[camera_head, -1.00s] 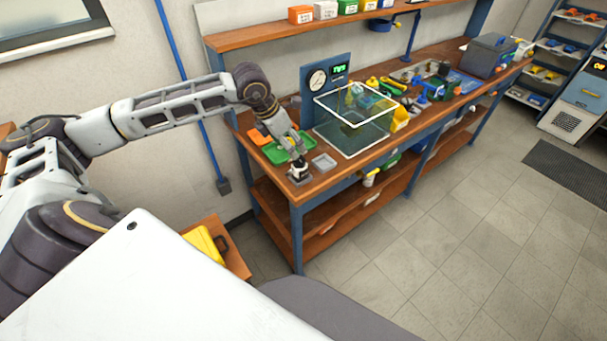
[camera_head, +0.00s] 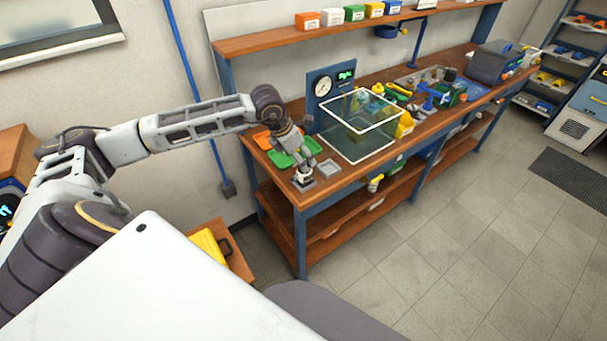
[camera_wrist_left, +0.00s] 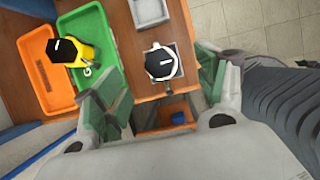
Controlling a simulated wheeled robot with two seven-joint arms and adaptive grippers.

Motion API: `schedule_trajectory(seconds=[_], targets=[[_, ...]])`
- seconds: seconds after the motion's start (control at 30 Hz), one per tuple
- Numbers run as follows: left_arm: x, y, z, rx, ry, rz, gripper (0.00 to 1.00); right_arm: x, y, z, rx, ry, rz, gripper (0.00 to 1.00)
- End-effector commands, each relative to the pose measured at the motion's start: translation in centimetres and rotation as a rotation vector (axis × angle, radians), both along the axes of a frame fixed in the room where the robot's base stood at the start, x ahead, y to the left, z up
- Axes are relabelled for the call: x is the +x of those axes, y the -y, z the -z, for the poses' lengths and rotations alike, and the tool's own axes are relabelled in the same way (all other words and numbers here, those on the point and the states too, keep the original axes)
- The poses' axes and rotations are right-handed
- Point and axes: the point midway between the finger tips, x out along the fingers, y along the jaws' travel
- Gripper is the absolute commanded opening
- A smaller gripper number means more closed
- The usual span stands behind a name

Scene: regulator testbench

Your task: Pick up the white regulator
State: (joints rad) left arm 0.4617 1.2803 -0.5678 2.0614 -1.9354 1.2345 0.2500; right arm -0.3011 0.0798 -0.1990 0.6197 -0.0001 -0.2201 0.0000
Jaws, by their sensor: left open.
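The white regulator (camera_wrist_left: 158,64), with a black cap, stands upright on a small square plate near the bench's front left corner. It also shows small in the head view (camera_head: 303,181). My left gripper (camera_wrist_left: 163,88) is open, with its green-padded fingers apart on the left and right sides of the picture. The regulator lies between the lines of the fingers, around and just beyond the tips. I see no finger closed on it. In the head view the left gripper (camera_head: 307,163) is just above it. My right gripper is not in view.
An empty grey tray (camera_head: 327,168) lies close to the white regulator. A white-edged clear tank (camera_head: 360,128) and a gauge panel (camera_head: 322,87) stand further along the bench.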

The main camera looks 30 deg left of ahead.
Motion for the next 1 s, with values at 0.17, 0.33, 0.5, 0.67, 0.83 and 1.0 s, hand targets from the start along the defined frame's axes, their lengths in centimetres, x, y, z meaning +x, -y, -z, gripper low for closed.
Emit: schedule_trajectory(seconds=[0.17, 0.33, 0.5, 0.67, 0.83, 1.0], targets=[[0.7, 0.4, 1.8, -0.002, -0.001, 0.001, 0.72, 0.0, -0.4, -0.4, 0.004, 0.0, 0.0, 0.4], [1.2, 0.6, 3.3, -0.001, 0.0, 0.0, 0.72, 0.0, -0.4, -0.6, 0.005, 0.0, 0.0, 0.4], [1.5, 0.6, 3.8, 0.0, 0.0, -0.001, 0.72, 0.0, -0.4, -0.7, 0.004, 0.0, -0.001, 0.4], [1.5, 0.6, 3.9, 0.0, 0.0, 0.0, 0.72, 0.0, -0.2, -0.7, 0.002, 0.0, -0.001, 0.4], [1.5, 0.6, 3.9, 0.0, 0.0, 0.0, 0.72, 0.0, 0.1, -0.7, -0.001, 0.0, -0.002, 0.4], [1.6, 0.7, 4.5, -0.001, 0.0, 0.0, 0.72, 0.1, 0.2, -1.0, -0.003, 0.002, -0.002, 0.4]])
